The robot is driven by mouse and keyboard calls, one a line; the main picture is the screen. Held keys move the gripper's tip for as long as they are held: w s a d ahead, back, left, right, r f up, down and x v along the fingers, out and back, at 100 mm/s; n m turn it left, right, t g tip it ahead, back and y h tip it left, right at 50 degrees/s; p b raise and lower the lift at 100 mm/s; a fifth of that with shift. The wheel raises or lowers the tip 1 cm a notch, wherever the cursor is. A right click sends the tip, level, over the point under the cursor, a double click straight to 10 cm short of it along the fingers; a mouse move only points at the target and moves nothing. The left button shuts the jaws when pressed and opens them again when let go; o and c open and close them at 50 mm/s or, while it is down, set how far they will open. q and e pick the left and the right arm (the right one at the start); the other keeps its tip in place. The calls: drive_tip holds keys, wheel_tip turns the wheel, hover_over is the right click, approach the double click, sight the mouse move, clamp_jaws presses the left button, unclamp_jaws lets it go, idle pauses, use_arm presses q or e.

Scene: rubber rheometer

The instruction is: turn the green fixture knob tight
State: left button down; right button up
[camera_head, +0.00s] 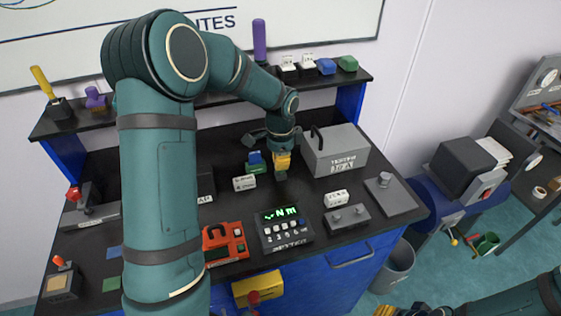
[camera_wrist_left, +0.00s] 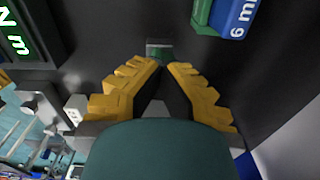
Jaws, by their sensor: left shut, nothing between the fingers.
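My left gripper (camera_head: 282,163) has yellow fingers and points down over the back middle of the black bench. In the left wrist view its fingertips (camera_wrist_left: 163,64) come together, shut with nothing between them. Just beyond the tips, a small green piece with a grey edge (camera_wrist_left: 160,52) shows, probably the green fixture knob; I cannot tell whether the tips touch it. In the head view the gripper hides this spot. My right gripper (camera_head: 402,311) is only partly in view at the bottom edge, and its opening cannot be made out.
A grey box with a handle (camera_head: 336,153) is close on the right. A torque display (camera_head: 284,228) stands in front.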

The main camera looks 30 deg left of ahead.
use_arm(q)
drive_tip(key=shift+m, duration=0.4)
drive_tip(key=m+p, duration=0.1)
drive_tip(key=m, duration=0.3)
drive_tip(key=shift+p, duration=0.35)
drive_tip(key=c, duration=0.7)
unclamp_jaws()
drive_tip(key=shift+c, duration=0.2)
